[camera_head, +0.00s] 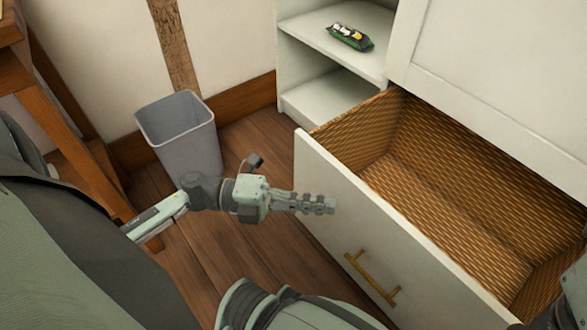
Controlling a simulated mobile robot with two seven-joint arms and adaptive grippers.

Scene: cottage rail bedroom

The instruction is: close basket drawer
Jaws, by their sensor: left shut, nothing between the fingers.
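The basket drawer (335,180) is pulled out of the white cabinet at the right. Its front is white with a brass bar handle (371,278), and its woven wicker inside is empty. My left gripper (332,205) is shut and empty. In the picture it overlaps the left part of the drawer front, above and left of the handle; I cannot tell whether it touches. A dark part of my right arm shows at the lower right edge, but its fingers are not visible.
A grey waste bin (184,140) stands on the wooden floor left of the drawer. A green packet (350,37) lies on the white open shelf behind. A wooden piece of furniture (60,130) stands at the far left. Bare floor (240,250) shows between my body and the drawer.

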